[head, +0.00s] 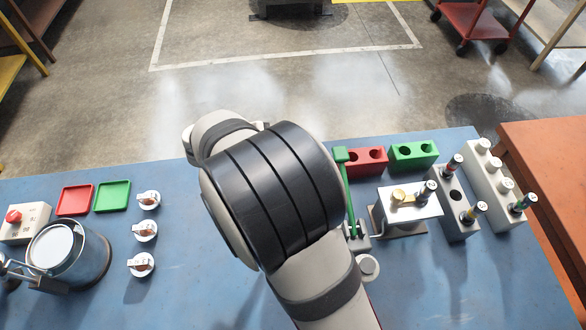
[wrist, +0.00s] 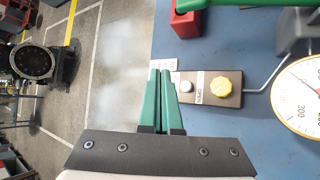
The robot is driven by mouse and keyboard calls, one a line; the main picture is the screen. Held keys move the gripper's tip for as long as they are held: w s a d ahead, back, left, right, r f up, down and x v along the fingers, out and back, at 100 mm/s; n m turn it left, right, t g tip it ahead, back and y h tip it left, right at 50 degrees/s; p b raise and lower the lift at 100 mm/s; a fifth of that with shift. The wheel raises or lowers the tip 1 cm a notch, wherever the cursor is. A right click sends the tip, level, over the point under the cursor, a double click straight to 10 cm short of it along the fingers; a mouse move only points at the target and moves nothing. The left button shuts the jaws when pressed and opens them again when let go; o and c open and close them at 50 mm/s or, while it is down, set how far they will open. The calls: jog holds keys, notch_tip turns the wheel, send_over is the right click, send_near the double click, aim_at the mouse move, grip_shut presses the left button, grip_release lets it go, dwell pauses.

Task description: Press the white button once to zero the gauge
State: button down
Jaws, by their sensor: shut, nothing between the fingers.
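The white button (wrist: 186,87) is a small round cap on a brown control box (wrist: 205,102), beside a yellow knob (wrist: 221,87). The round gauge (wrist: 300,97), with a white face and tan rim, is partly cut off at the right edge of the wrist view. My gripper (wrist: 160,71) has green fingers, shut and empty. In the picture its tips lie just left of the button and the box's left end; I cannot tell their height above it. In the head view my arm covers the middle of the bench, and the gripper, button and gauge are hidden.
A red block (wrist: 187,24) and a green bar lie near the top of the wrist view. On the blue bench (head: 180,285), a metal pot (head: 68,255) and several white knobs stand left. Red and green (head: 414,155) holed blocks and several grey fixtures stand right.

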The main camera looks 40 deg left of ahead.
jog(key=shift+f, duration=3.55)
jog(key=shift+f, duration=0.1)
jog(key=shift+f, duration=0.3)
jog(key=shift+f, duration=0.5)
jog(key=shift+r, duration=0.95)
jog(key=shift+r, duration=2.5)
